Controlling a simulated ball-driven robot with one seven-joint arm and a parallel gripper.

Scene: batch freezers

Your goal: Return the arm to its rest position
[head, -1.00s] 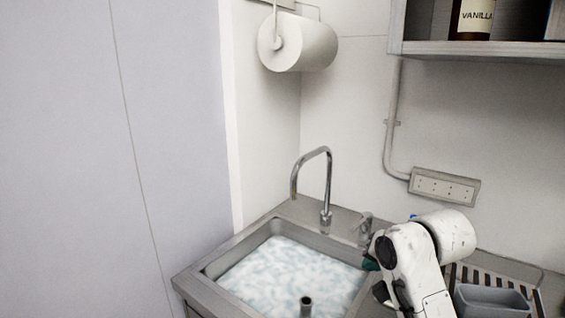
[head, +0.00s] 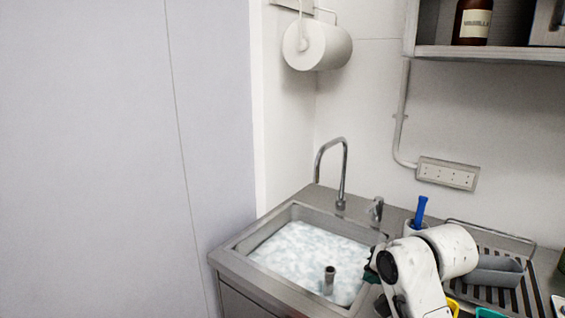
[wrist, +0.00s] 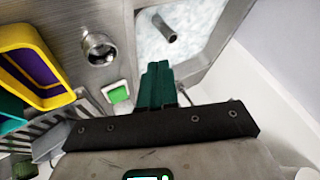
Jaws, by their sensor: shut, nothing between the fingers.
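My white arm (head: 415,275) reaches over the counter at the right side of the sink in the head view. My gripper (wrist: 156,68) shows in the wrist view with its green fingers together and nothing between them. In that view the fingers point toward the sink edge. In the head view only a bit of dark green at the arm's left side shows, and most of the gripper is hidden.
The sink (head: 240,250) holds foamy water and a standing pipe (head: 329,280). Beside it are a tap (head: 343,170), a blue-handled tool (head: 421,210), a drying rack (head: 525,298) with a grey tub (head: 497,270), and a yellow container (wrist: 62,98). A shelf (head: 490,52) hangs above.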

